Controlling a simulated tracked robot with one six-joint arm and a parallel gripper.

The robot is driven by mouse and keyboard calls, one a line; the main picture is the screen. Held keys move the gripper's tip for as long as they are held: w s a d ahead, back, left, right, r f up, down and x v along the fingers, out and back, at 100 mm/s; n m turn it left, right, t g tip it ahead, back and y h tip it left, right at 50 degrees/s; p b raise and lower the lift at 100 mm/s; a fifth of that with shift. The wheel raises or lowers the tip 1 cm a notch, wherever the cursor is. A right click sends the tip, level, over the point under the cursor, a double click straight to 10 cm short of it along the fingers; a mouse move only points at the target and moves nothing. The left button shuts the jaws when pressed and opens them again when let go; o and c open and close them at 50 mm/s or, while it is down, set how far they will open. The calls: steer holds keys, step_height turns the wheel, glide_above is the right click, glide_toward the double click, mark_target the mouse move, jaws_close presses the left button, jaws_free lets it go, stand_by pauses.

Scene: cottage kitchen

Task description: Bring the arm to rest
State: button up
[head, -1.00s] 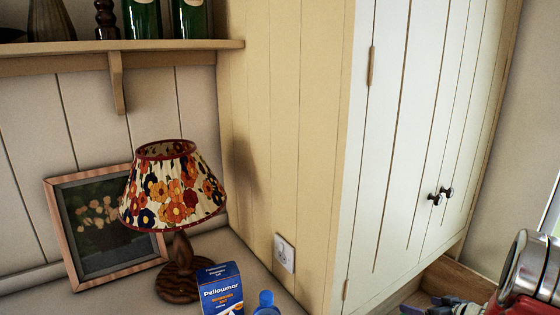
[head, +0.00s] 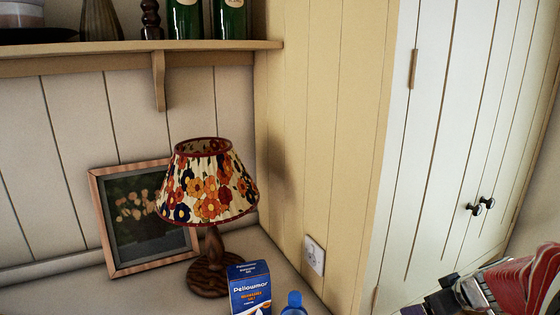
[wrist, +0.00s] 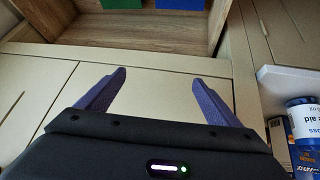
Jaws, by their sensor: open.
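My gripper (wrist: 157,80) is open in the wrist view. Its two purple fingers stand wide apart, with nothing between them. They are in front of pale cabinet panels, below an open wooden compartment. In the head view, red and grey parts of my arm (head: 515,285) show at the lower right edge, in front of the white cupboard. I cannot make out the fingertips clearly there.
A floral lamp (head: 207,188), framed picture (head: 113,235), Pellowmor box (head: 249,285) and blue-capped bottle (head: 294,302) stand on the counter. The white cupboard (head: 430,150) is on the right. In the wrist view, a labelled bottle (wrist: 303,118) stands at the right edge.

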steer(key=s+a+r, duration=0.3)
steer(key=a, duration=0.5)
steer(key=s+a+r, duration=0.3)
steer(key=a+r, duration=0.1)
steer(key=a, duration=0.4)
steer(key=s+a+r+m+g, duration=0.1)
steer(key=s+a+r+m, duration=0.1)
steer(key=s+a, duration=0.7)
steer(key=s, duration=0.2)
steer(key=shift+s+m+g, duration=0.3)
steer(key=shift+s+m, duration=0.05)
steer(key=shift+m, duration=0.05)
steer(key=shift+c, duration=0.6)
